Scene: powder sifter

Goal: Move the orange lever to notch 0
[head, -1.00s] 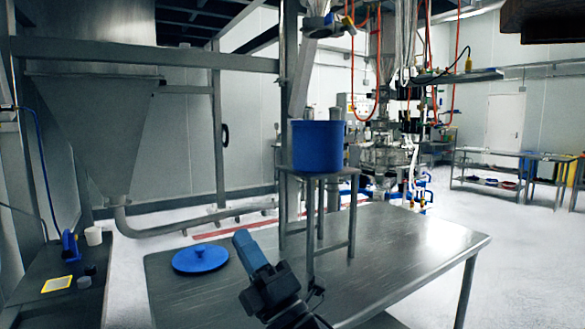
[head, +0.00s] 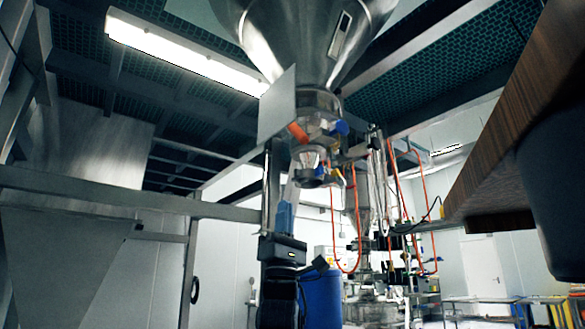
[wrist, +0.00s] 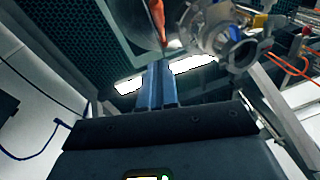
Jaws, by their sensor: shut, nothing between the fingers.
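The orange lever (head: 298,132) sits on the metal valve (head: 318,125) under the hopper's (head: 315,35) outlet, beside a flat grey plate (head: 277,105). My gripper (head: 287,195) points upward below the valve, its blue fingers together and empty. In the wrist view the lever (wrist: 157,20) hangs just beyond the closed fingertips (wrist: 158,66), with a visible gap. The valve (wrist: 232,38) is to the right of the lever there. The notch marks cannot be made out in either view.
A blue drum (head: 322,298) stands behind my arm at lower right. A horizontal steel beam (head: 130,204) runs on the left. A wooden-looking brown block (head: 500,150) juts in at the right. Orange hoses (head: 355,225) hang behind, right of the valve.

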